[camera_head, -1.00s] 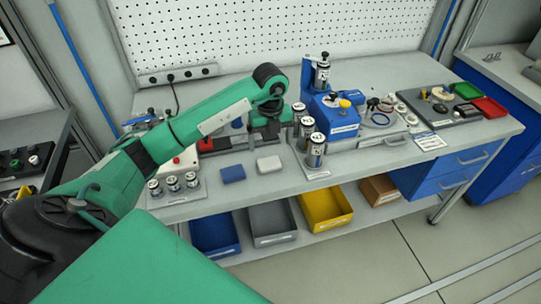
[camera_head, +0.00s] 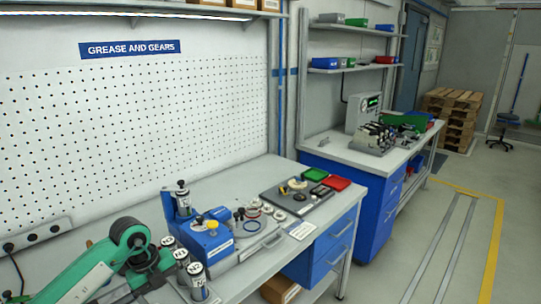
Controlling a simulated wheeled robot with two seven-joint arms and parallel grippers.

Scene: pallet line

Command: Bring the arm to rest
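My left arm, green with a dark wrist, reaches in from the bottom left over the bench (camera_head: 258,187). My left gripper (camera_head: 146,272) is at its end, just left of the silver cans marked N1 (camera_head: 181,262) and N2 (camera_head: 196,283). The wrist and the frame's lower edge partly hide it. I cannot tell whether its fingers are open or shut, or whether they touch anything. My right gripper is out of view.
A blue box unit (camera_head: 207,242) stands right of the cans. Behind it is a blue stand (camera_head: 176,207) with a can. A dark tray (camera_head: 296,198) and green (camera_head: 315,174) and red (camera_head: 336,183) bins lie farther right. Open floor (camera_head: 420,240) with yellow lines is at the right.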

